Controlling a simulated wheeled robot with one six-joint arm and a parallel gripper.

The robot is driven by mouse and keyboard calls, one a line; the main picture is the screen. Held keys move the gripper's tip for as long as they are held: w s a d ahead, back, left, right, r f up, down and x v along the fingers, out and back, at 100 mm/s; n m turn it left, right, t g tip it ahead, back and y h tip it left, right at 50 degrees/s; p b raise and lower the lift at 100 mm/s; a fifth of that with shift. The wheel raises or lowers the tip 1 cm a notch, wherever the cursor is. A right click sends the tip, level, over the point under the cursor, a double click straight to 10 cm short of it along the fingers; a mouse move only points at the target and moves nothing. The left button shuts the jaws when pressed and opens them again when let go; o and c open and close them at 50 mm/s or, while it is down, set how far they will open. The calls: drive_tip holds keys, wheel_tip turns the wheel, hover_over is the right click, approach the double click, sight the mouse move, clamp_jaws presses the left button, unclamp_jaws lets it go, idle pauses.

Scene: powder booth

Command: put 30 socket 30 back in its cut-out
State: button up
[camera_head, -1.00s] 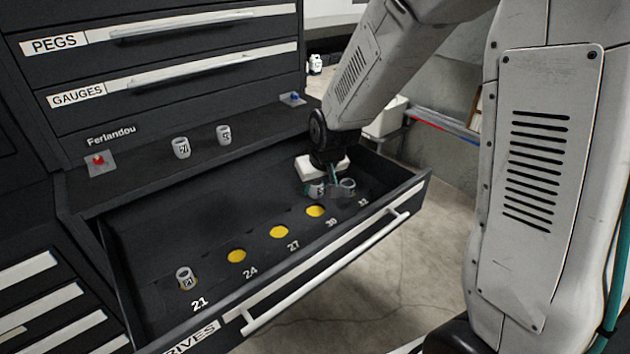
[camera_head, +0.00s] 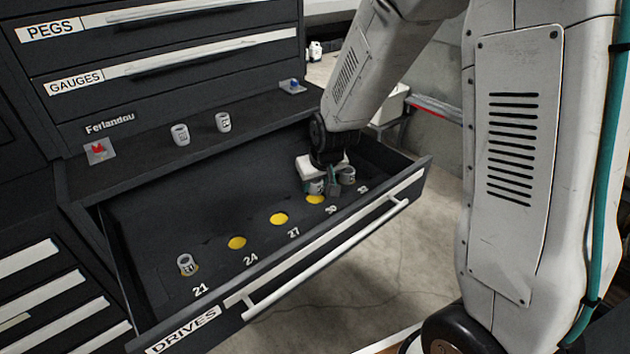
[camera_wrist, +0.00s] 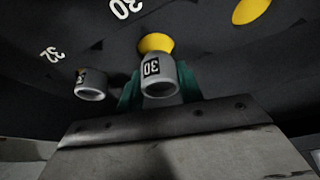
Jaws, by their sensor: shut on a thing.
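Socket 30, a grey cylinder with a 30 label, shows in the wrist view (camera_wrist: 160,78) and in the head view (camera_head: 316,187). My gripper (camera_wrist: 160,88), with teal fingers, is shut on it. In the head view my gripper (camera_head: 325,188) is low over the drawer's right end. The yellow cut-out (camera_wrist: 156,43) marked 30 lies just beyond the socket in the wrist view and is partly covered by it; it also shows in the head view (camera_head: 315,199). I cannot tell whether the socket touches the drawer floor.
Socket 21 (camera_head: 187,264) stands at the drawer's left. The 24 (camera_head: 237,243) and 27 (camera_head: 279,219) cut-outs are empty. Two sockets (camera_head: 180,134) (camera_head: 223,122) stand on the ledge.

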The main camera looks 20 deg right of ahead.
drive_tip(key=shift+f, duration=0.3)
idle(0.4)
drive_tip(key=shift+f, duration=0.4)
drive_tip(key=shift+f, duration=0.4)
